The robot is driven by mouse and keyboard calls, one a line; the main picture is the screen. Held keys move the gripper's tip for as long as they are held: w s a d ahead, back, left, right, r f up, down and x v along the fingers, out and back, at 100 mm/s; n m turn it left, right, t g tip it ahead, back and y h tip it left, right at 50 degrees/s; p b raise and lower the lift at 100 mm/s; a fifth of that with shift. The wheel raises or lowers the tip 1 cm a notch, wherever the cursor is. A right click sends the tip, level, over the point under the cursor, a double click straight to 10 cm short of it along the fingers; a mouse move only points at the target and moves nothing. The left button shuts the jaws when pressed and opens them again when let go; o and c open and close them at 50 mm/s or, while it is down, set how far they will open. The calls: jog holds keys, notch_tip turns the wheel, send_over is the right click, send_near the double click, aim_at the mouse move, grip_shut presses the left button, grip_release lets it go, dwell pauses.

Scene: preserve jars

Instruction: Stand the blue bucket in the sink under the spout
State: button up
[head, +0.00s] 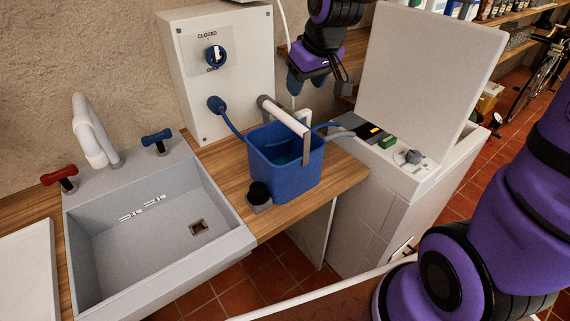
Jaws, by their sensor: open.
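The blue bucket (280,175) stands upright on the wooden counter, right of the sink. Its handle has a white grip (285,117) and stands up over the bucket. The grey sink (150,235) is at the left, with an empty basin. The white spout (90,130) curves over the sink's back edge. My gripper (308,88) is above and behind the bucket, near the white box. It is open and holds nothing visible. It is apart from the handle in the picture.
A red tap (60,178) and a blue tap (157,141) flank the spout. A white box with a dial (215,56) stands behind the bucket. A small black-topped object (259,196) sits at the bucket's front left. A raised white lid (430,75) stands at the right.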

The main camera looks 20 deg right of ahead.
aim_at(286, 114)
jog(key=shift+w+a+f, duration=0.25)
jog(key=shift+w+f, duration=0.25)
jog(key=shift+f, duration=0.1)
jog(key=shift+w+a+f, duration=0.25)
jog(key=shift+w+f, duration=0.25)
jog(key=shift+f, duration=0.05)
jog(key=shift+x, duration=2.75)
jog(key=x, duration=0.2)
jog(key=a+x, duration=0.1)
jog(key=x, duration=0.1)
jog(key=shift+s+f, duration=0.15)
jog(key=shift+f, duration=0.35)
jog(key=shift+f, duration=0.25)
grip_shut()
